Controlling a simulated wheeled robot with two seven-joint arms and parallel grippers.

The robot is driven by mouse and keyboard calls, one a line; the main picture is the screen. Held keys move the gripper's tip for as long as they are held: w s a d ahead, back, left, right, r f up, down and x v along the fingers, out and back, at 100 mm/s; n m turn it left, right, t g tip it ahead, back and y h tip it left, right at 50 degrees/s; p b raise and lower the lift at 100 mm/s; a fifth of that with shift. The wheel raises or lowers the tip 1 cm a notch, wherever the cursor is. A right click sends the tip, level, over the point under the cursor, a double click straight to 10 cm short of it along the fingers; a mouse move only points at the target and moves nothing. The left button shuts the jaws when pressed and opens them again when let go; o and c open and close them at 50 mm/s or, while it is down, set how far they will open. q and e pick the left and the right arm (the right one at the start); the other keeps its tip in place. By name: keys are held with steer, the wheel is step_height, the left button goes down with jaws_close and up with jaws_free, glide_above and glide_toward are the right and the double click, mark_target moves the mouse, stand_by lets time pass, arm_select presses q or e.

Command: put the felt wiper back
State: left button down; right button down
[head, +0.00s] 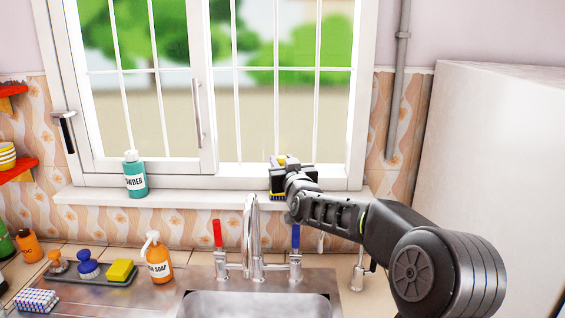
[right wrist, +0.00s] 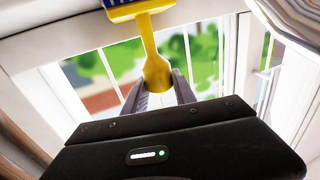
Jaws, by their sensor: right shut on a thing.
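The felt wiper (right wrist: 155,70) has a yellow handle and a blue head at the top edge of the right wrist view, partly cut off. My right gripper (right wrist: 158,92) is shut on the bulbous end of the yellow handle. In the head view my right gripper (head: 290,178) is in front of the window, near the windowsill (head: 210,198) and above the faucet. There it hides most of the wiper; only small bits of yellow and blue show around it. My left gripper is not in view.
A teal powder bottle (head: 134,175) stands on the sill. Below are the faucet (head: 251,235) with red and blue handles and the sink (head: 255,304). An orange soap bottle (head: 156,258) and a dark tray (head: 80,276) with brushes and a yellow sponge (head: 121,270) stand left.

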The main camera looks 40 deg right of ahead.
steer(key=c, duration=1)
jaws_free()
steer(key=shift+f, duration=0.1)
steer(key=shift+r, duration=0.2)
steer(key=shift+s+a+f, duration=0.15)
steer(key=shift+s, duration=0.05)
steer(key=b+v, duration=0.4)
steer(key=v, duration=0.7)
steer(key=shift+s+a, duration=0.15)
steer(key=shift+s, duration=0.1)
